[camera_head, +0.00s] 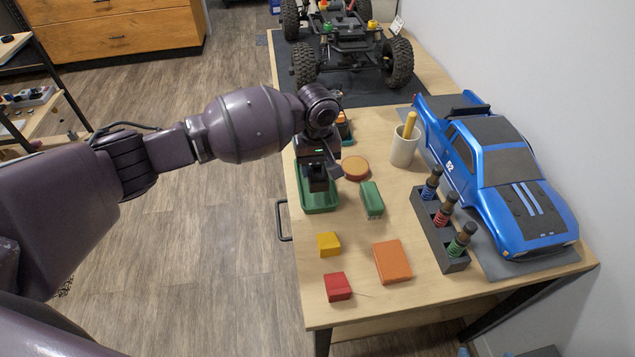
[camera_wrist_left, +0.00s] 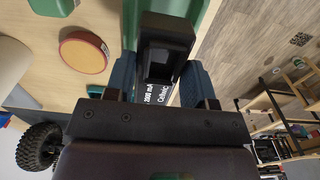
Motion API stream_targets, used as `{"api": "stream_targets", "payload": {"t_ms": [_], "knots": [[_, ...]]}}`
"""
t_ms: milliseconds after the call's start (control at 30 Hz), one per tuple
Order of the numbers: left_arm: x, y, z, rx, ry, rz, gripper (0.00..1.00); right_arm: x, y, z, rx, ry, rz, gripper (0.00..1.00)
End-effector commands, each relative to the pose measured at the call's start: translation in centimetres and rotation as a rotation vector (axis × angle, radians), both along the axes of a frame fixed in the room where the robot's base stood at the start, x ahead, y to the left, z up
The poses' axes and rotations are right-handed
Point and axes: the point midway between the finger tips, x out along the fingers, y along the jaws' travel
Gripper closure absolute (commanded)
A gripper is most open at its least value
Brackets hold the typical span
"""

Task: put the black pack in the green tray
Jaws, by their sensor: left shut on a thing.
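My left gripper (camera_head: 317,160) comes in from the left and points down over the green tray (camera_head: 320,205) near the table's left edge. It is shut on the black pack (camera_head: 318,182). In the left wrist view, the black pack (camera_wrist_left: 165,48), with a white printed label, sits between the blue finger pads of my left gripper (camera_wrist_left: 160,80). The green tray (camera_wrist_left: 208,16) shows behind it there. The pack overlaps the tray in both views; I cannot tell whether it touches the tray floor. My right gripper is not in view.
A round orange-brown piece (camera_head: 355,167) and a green block (camera_head: 371,199) lie right of the tray. Yellow (camera_head: 329,244), red (camera_head: 337,287) and orange (camera_head: 392,262) blocks lie nearer. A dark rack (camera_head: 437,225), white cup (camera_head: 404,149) and blue truck body (camera_head: 495,175) stand further right.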

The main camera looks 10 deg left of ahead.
Motion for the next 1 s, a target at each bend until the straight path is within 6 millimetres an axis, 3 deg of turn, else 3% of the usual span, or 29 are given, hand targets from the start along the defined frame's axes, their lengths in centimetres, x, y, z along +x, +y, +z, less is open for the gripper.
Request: {"api": "stream_targets", "payload": {"t_ms": [167, 433, 867, 900, 1000], "knots": [[0.0, 0.0, -1.3, 0.001, 0.001, 0.000, 0.89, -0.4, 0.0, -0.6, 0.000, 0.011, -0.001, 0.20], [0.0, 0.0, -5.5, 0.001, 0.002, 0.000, 0.89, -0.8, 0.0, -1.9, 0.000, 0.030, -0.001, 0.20], [0.0, 0.0, -5.8, 0.000, -0.002, 0.000, 0.89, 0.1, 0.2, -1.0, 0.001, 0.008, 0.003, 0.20], [0.0, 0.0, -5.9, 0.001, -0.002, 0.000, 0.47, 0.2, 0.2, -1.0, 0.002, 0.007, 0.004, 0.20], [0.0, 0.0, -5.9, 0.001, -0.002, 0.000, 0.40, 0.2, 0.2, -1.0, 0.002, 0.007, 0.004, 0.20]]}}
